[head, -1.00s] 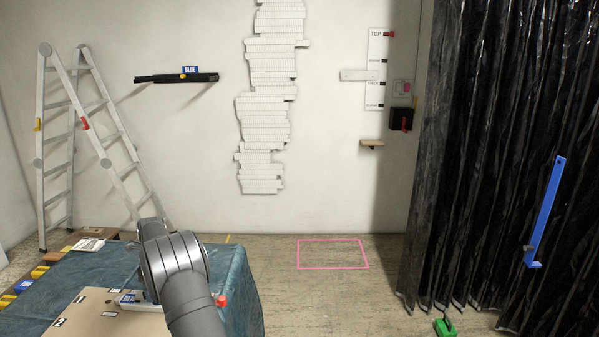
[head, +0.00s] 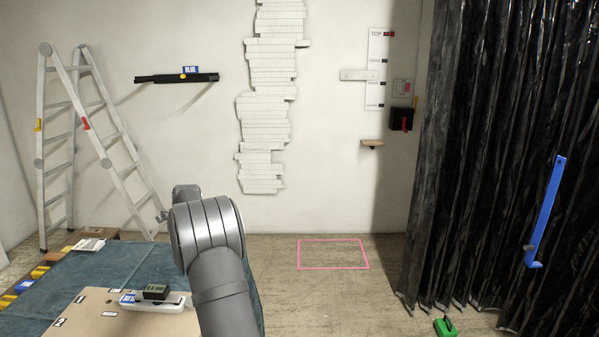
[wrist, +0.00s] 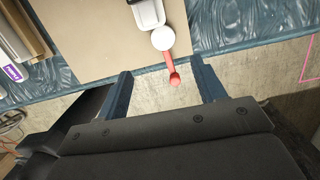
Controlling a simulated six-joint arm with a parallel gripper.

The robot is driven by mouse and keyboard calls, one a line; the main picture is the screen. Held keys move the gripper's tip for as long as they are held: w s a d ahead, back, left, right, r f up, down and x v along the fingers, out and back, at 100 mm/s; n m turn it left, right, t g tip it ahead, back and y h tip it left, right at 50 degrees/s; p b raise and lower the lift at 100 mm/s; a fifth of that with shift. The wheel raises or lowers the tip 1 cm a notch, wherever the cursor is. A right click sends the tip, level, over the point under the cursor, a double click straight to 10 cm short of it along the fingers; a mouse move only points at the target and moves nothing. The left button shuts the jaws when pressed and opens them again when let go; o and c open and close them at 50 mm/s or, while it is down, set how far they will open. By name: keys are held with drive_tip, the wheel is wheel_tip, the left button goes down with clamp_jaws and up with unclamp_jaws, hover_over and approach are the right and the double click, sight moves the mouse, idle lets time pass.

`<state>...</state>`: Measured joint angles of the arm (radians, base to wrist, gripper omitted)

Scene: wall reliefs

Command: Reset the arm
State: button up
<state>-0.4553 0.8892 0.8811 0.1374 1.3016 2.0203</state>
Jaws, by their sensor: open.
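My arm (head: 222,275) rises from the bottom of the head view, bent at a grey joint. My gripper is mostly hidden behind it there. In the wrist view my gripper (wrist: 161,68) is open, its two dark blue fingers apart with nothing held. A red handle (wrist: 174,75) with a white round end (wrist: 163,39) shows between and beyond the fingers, at the board's edge. I cannot tell its distance from them. A white holder (head: 172,304) with a dark box (head: 155,292) on it lies on the tan board (head: 85,318).
The board lies on a blue-draped table (head: 70,268). A ladder (head: 115,160) leans at left. A black wall shelf (head: 160,78), a white relief (head: 265,120) and a gauge panel (head: 378,60) are on the wall. A black curtain (head: 460,150) hangs right. The pink floor outline (head: 333,268) is empty.

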drive_tip(key=s+a+f, duration=0.3)
drive_tip(key=s+a, duration=0.7)
drive_tip(key=s, duration=0.3)
drive_tip(key=s+a+f, duration=0.1)
drive_tip(key=a+f, duration=0.1)
drive_tip(key=a, duration=0.1)
drive_tip(key=s+a+f, duration=0.1)
drive_tip(key=a+f, duration=0.1)
drive_tip(key=a, duration=0.2)
drive_tip(key=s+a+f, duration=0.1)
drive_tip(key=a+f, duration=0.1)
drive_tip(key=a, duration=0.1)
drive_tip(key=shift+a+f, duration=0.25)
drive_tip(key=shift+a, duration=0.05)
drive_tip(key=shift+a+f, duration=0.25)
drive_tip(key=shift+f, duration=1.4)
